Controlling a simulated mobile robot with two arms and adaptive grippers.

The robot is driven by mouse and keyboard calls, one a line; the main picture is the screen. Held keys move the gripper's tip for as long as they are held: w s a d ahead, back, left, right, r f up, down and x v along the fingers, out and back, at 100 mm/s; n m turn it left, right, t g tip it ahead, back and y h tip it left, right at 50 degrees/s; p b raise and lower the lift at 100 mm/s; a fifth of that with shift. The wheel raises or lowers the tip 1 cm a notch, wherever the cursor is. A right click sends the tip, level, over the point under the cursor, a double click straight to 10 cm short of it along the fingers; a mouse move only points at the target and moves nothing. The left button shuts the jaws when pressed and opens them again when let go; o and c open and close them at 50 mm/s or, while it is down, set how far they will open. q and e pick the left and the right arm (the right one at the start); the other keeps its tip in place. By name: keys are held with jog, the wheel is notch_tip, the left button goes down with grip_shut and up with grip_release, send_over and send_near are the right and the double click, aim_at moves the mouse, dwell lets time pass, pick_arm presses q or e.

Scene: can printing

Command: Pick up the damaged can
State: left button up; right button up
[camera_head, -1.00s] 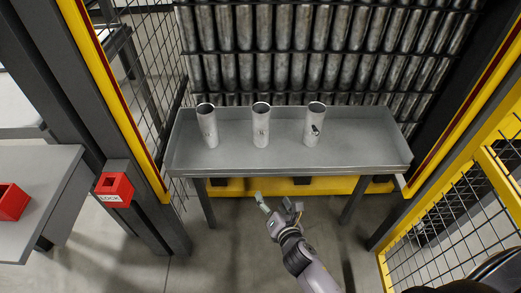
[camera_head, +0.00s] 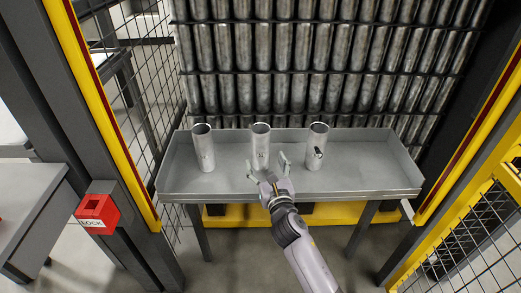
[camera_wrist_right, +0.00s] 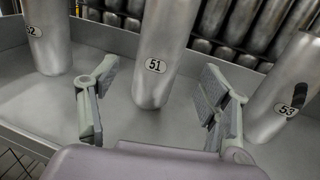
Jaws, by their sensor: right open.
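Three silver cans stand upright in a grey tray table (camera_head: 375,185). The left can (camera_head: 204,148) reads 52 in the right wrist view (camera_wrist_right: 46,35). The middle can (camera_head: 261,147) reads 51 in the right wrist view (camera_wrist_right: 163,50). The right can (camera_head: 315,147) carries a dark mark beside its label 53, so it looks like the damaged can; it shows at the right edge of the right wrist view (camera_wrist_right: 282,95). My right gripper (camera_head: 268,165) is open and empty, in front of the middle can, whose lower part lies between the spread fingers in the wrist view (camera_wrist_right: 160,105). My left gripper is out of view.
Racks of many cans (camera_head: 320,60) rise behind the tray. Yellow-edged posts and wire mesh (camera_head: 470,220) flank it. A red LOCK box (camera_head: 97,213) is on the left post. The tray has a raised rim; its right part is clear.

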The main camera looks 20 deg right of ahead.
aim_at(263, 154)
jog(key=w+b, duration=0.1)
jog(key=w, duration=0.4)
jog(key=shift+w+d+r, duration=0.1)
jog(key=shift+w+d, duration=0.05)
jog(key=shift+w, duration=0.6)
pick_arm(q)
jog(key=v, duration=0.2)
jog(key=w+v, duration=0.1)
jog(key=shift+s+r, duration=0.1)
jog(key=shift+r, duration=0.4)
pick_arm(e)
jog(key=c, duration=0.9)
jog(key=shift+o, duration=0.2)
jog(key=shift+r, duration=0.2)
